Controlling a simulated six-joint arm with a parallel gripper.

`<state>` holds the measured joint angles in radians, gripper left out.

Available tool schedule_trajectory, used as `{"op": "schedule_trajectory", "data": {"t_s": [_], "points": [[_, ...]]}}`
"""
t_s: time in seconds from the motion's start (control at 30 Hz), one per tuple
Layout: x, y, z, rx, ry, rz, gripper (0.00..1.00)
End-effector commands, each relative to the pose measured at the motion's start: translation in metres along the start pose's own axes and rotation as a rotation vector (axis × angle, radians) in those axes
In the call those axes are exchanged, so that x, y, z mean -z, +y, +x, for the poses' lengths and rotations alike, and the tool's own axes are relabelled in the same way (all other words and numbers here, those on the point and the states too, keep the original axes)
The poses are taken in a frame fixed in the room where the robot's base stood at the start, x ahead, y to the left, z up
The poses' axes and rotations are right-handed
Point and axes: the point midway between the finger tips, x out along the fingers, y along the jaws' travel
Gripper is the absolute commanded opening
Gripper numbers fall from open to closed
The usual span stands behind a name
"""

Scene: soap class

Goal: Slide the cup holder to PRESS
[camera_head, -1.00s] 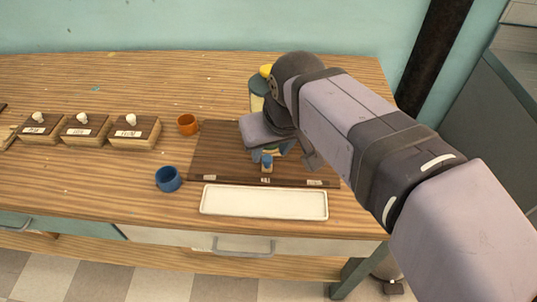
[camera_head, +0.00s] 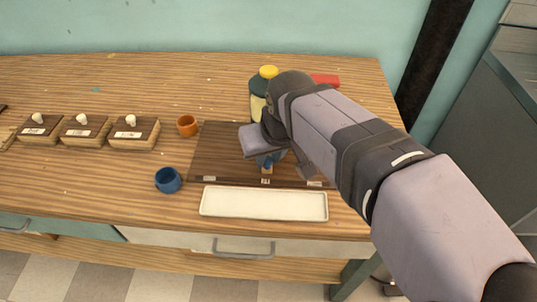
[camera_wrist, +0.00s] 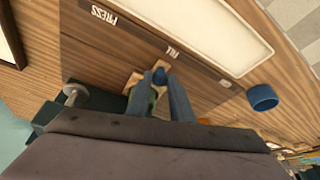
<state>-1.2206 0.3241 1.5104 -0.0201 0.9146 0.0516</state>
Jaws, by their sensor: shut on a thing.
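A dark brown board (camera_head: 220,150) lies on the table, with labels along its front edge. In the wrist view the PRESS label (camera_wrist: 104,15) is at the left and the FILL label (camera_wrist: 172,50) is near the middle, both upside down. The cup holder (camera_wrist: 133,82), pale wood with a blue knob (camera_wrist: 159,75), is by FILL. My gripper (camera_wrist: 161,88) is shut on the knob, a finger on each side. In the head view my gripper (camera_head: 270,160) and wrist hide most of the holder. Whether a cup sits in it I cannot tell.
A white tray (camera_head: 264,203) lies in front of the board. A blue cup (camera_head: 168,180) and an orange cup (camera_head: 187,125) stand to its left. Several lidded wooden boxes (camera_head: 134,133) stand farther left. A yellow-topped dark green thing (camera_head: 257,84) and a red block (camera_head: 325,80) are behind.

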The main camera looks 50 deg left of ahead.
Motion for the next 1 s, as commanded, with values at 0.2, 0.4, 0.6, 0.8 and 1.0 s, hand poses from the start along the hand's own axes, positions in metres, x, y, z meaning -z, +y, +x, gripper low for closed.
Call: {"op": "schedule_trajectory", "data": {"t_s": [0.2, 0.4, 0.6, 0.8, 1.0], "points": [[-0.011, 0.030, -0.005, -0.004, -0.001, 0.006, 0.00], [-0.029, 0.080, -0.013, -0.004, 0.000, 0.007, 0.00], [-0.039, 0.104, -0.017, -0.001, 0.001, 0.003, 0.00], [-0.040, 0.107, -0.017, -0.004, 0.000, -0.001, 0.00], [-0.040, 0.107, -0.017, -0.005, -0.001, -0.001, 0.38]]}}
